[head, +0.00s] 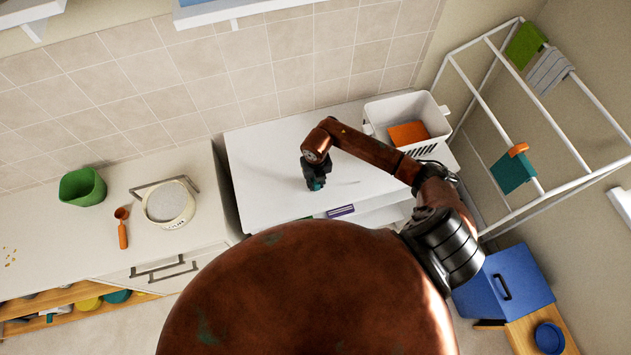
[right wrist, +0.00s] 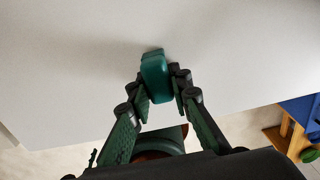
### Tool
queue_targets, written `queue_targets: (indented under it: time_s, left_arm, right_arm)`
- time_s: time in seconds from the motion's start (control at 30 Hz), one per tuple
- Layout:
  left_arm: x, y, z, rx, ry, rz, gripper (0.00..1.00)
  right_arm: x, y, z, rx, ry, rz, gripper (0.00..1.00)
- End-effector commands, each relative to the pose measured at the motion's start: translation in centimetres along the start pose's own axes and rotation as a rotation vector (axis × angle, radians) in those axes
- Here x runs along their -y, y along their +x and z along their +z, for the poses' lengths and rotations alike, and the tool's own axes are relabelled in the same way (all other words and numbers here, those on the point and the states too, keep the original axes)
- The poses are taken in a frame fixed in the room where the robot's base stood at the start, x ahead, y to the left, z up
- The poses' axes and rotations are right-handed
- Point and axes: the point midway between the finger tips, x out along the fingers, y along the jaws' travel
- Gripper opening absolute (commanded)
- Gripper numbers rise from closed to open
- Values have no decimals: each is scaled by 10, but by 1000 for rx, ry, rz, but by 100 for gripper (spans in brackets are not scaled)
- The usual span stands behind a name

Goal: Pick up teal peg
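The teal peg (right wrist: 156,78) is a small rounded block, seen in the right wrist view between the fingers of my right gripper (right wrist: 160,84). The fingers are closed against its two sides. In the head view my right gripper (head: 315,178) points down over the white cabinet top (head: 270,155), and a little teal shows at its tip. I cannot tell whether the peg touches the surface or hangs just above it. My left gripper is not in view.
A white basket (head: 436,127) with an orange item stands right of my gripper. A drying rack (head: 560,130) with cloths is farther right. The cabinet top around my gripper is clear.

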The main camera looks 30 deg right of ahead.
Motion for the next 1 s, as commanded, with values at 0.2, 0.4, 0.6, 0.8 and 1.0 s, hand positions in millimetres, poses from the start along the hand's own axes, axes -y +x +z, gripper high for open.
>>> queue_targets:
  time_s: [0.2, 0.4, 0.6, 0.8, 1.0]
  left_arm:
    - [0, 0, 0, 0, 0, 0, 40]
    - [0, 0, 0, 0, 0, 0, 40]
    - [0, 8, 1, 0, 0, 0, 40]
    - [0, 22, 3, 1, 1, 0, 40]
    - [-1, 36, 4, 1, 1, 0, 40]
  right_arm:
    - [0, 0, 0, 0, 0, 0, 1]
    - [0, -1, 0, 1, 0, 0, 1]
    - [0, -12, 2, 4, -1, 1, 1]
    - [-16, -50, -8, 7, -7, 3, 1]
    - [-51, -94, -31, 5, -8, 3, 1]
